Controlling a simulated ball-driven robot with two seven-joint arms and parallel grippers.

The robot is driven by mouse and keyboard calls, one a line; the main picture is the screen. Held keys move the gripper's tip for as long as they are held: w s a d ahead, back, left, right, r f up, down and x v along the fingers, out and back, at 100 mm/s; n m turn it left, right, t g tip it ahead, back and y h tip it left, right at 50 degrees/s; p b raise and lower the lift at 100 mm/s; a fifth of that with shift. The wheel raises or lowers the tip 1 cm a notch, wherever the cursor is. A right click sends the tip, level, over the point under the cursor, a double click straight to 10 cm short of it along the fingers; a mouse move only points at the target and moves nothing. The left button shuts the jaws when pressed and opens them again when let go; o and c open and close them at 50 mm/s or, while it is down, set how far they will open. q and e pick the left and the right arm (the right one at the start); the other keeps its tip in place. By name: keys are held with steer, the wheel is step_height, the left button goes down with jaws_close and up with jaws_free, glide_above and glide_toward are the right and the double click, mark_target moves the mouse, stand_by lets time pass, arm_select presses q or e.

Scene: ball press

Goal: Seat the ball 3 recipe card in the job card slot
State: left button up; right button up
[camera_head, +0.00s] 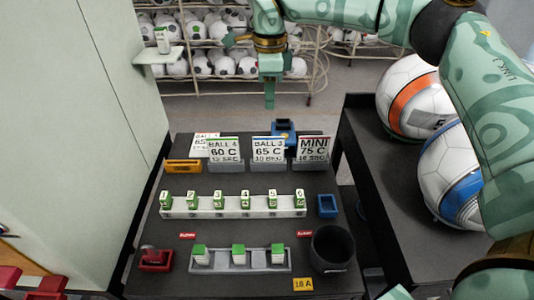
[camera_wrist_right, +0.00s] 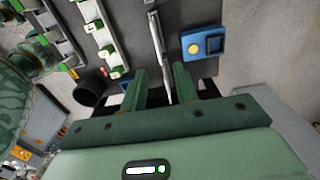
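The ball 3 recipe card (camera_head: 268,149), white with a blue top strip and "65 C", stands upright in a grey holder in the middle of the card row. My right gripper (camera_head: 269,104) points down above and behind this card in the head view. In the right wrist view its two fingers (camera_wrist_right: 162,84) are apart, with thin white card edges (camera_wrist_right: 157,45) running between them; I cannot tell which card lies nearest. An orange slot block (camera_head: 183,166) sits at the row's left end; it looks like the job card slot.
The ball 4 card (camera_head: 223,149) and mini card (camera_head: 313,148) flank it closely. Another white card (camera_head: 205,141) stands behind the orange block. A blue box (camera_head: 284,130) with a yellow button (camera_wrist_right: 194,48) is behind the row. Numbered green-topped pieces (camera_head: 245,199) stand in front.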

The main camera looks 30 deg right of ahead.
steer(key=b, duration=0.2)
glide_toward(268, 146)
step_height(268, 146, down, 5)
step_height(268, 146, down, 6)
steer(key=shift+w+d+r+b, duration=0.15)
steer(key=shift+r+b, duration=0.1)
steer(key=shift+b, duration=0.45)
steer(key=shift+r, duration=0.1)
jaws_close()
